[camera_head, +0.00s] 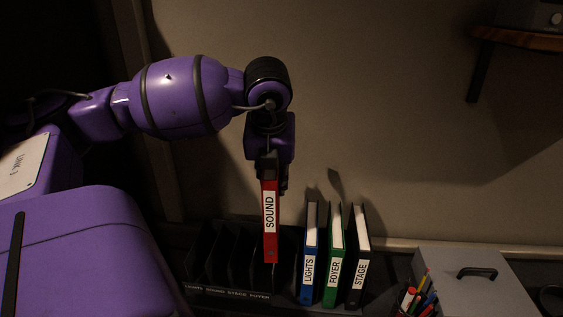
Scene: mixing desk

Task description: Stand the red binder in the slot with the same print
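The red binder (270,245) hangs upright, with a white spine label reading SOUND. My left gripper (270,172) is shut on its top edge and holds it from above. The black slotted rack (228,293) stands below and to the left. Its front strip has small print that seems to read LIGHTS, SOUND, STAGE and FOYER from left to right. In the picture the binder's lower end overlaps the rack's right part, near the FOYER print; its height above the rack is hard to tell. The rack's visible slots look empty. My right gripper is out of view.
Blue LIGHTS (308,270), green FOYER (333,270) and black STAGE (357,275) binders stand right of the rack. Further right are a cup of pens (412,300) and a grey box (475,290) with a handle. A wall closes off the back; a shelf (530,38) hangs upper right.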

